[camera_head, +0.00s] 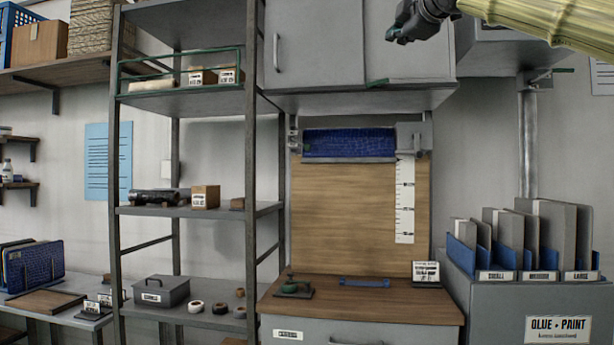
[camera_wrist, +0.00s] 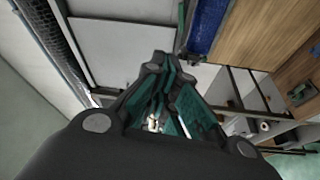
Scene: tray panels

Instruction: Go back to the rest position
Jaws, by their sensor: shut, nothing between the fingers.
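My gripper (camera_head: 402,36) is at the top of the head view, in front of the upper grey cabinet. My arm comes in from the top right corner under a pale yellow ribbed cover. In the wrist view my gripper (camera_wrist: 162,62) fills the middle, its dark fingers drawn together at the tips. It is shut and holds nothing. No object touches it that I can see.
Grey wall cabinets (camera_head: 318,45) hang behind my gripper. A metal shelf rack (camera_head: 182,98) stands left. Below are a wooden worktop (camera_head: 340,305) with a blue handle-like piece (camera_head: 364,283), and panels in labelled slots (camera_head: 553,230) at right. The air before the wooden backboard (camera_head: 340,215) is clear.

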